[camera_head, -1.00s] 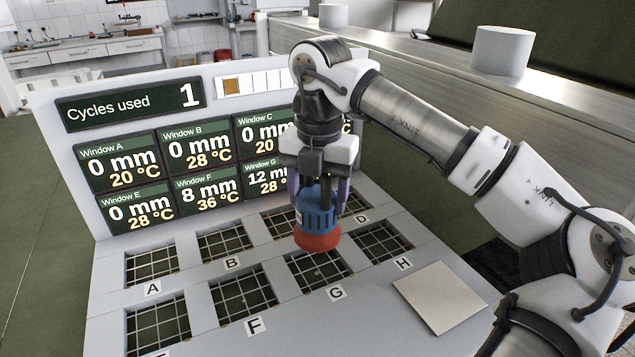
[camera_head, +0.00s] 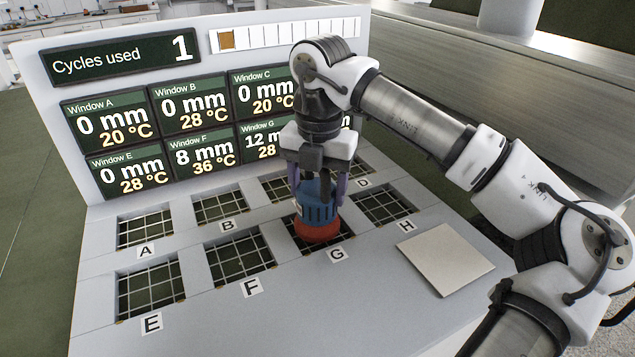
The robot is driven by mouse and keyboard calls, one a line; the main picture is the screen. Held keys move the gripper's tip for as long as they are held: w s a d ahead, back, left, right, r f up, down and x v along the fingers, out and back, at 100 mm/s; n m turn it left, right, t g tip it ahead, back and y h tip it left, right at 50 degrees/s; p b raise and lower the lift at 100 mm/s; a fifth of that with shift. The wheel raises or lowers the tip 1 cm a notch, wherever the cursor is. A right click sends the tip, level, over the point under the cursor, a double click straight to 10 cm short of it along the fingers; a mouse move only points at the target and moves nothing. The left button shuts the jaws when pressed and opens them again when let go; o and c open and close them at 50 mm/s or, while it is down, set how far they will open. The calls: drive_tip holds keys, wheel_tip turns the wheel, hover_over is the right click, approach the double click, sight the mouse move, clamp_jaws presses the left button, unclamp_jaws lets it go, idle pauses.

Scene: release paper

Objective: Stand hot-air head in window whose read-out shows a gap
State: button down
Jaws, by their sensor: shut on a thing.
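My gripper (camera_head: 319,192) is shut on the hot-air head (camera_head: 318,207), a blue body with a red lower end. The head is upright at window G (camera_head: 343,241), its red end over the mesh; I cannot tell whether it touches. The read-out board (camera_head: 215,95) shows 12 mm for Window G (camera_head: 262,144) and 8 mm, 36 °C for Window F (camera_head: 203,157). Windows A, B, C and E read 0 mm. My arm hides the read-outs for D and H.
Meshed windows A (camera_head: 145,229), B (camera_head: 221,208), E (camera_head: 150,293), F (camera_head: 240,257) and H (camera_head: 382,205) are empty. A pale square plate (camera_head: 446,257) lies at the right of the panel. The cycle counter (camera_head: 122,58) shows 1, with one bar segment filled.

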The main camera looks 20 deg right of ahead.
drive_tip(key=shift+c, duration=1.6)
unclamp_jaws()
drive_tip(key=shift+f, duration=0.1)
wheel_tip(320, 180, up, 12)
drive_tip(key=shift+s+d+r, duration=0.1)
drive_tip(key=shift+r, duration=0.05)
